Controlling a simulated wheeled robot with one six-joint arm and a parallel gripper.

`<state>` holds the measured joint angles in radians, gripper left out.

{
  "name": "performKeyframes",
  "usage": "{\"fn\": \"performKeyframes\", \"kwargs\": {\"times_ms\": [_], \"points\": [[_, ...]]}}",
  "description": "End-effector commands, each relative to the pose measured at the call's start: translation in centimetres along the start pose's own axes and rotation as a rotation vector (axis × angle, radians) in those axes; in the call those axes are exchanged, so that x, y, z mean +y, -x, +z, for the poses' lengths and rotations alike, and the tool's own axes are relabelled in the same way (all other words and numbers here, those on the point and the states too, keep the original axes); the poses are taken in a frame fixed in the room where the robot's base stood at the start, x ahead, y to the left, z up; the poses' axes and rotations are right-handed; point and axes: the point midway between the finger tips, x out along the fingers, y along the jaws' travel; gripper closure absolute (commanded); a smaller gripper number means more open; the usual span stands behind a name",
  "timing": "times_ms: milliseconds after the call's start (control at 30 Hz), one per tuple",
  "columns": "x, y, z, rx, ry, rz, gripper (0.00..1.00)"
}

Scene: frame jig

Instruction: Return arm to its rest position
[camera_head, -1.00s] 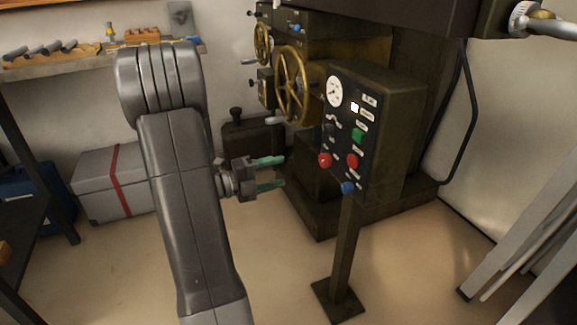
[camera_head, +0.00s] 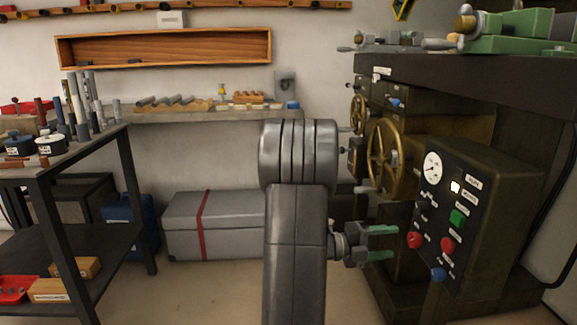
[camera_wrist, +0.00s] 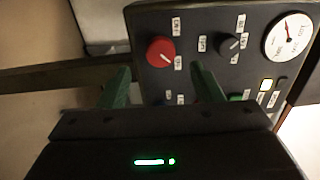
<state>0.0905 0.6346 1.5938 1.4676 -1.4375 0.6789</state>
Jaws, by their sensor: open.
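My gripper (camera_head: 380,243) has two green fingers, spread apart with nothing between them. In the head view it sits to the right of my grey arm, close to the left side of the control panel (camera_head: 462,190). The panel has a white gauge, a green button, red knobs and a blue knob. In the wrist view the open fingers (camera_wrist: 160,88) point toward the panel face (camera_wrist: 205,60), with a red knob (camera_wrist: 160,52) beyond and between them. I cannot tell the exact gap between fingertips and panel.
A large dark machine with a brass handwheel (camera_head: 385,160) stands behind the panel. A grey box with a red strap (camera_head: 235,222) is on the floor behind my arm. A dark shelf rack (camera_head: 60,195) with tools stands at left. A wall shelf (camera_head: 190,115) is behind.

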Motion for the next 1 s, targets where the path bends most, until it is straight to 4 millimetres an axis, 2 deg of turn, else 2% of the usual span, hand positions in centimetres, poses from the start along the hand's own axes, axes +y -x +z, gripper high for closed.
{"fn": "performKeyframes", "kwargs": {"times_ms": [33,200,400,833,1000], "points": [[0.3,-1.1,-0.1,0.005,-0.002,0.000,0.40],[0.2,-3.9,-0.1,0.003,-0.002,0.000,0.40],[0.1,-5.8,0.0,0.000,-0.002,-0.001,0.40],[-0.1,-6.2,0.0,-0.001,0.003,0.000,0.40],[-0.1,-5.2,0.1,-0.004,0.000,0.000,0.40]]}}
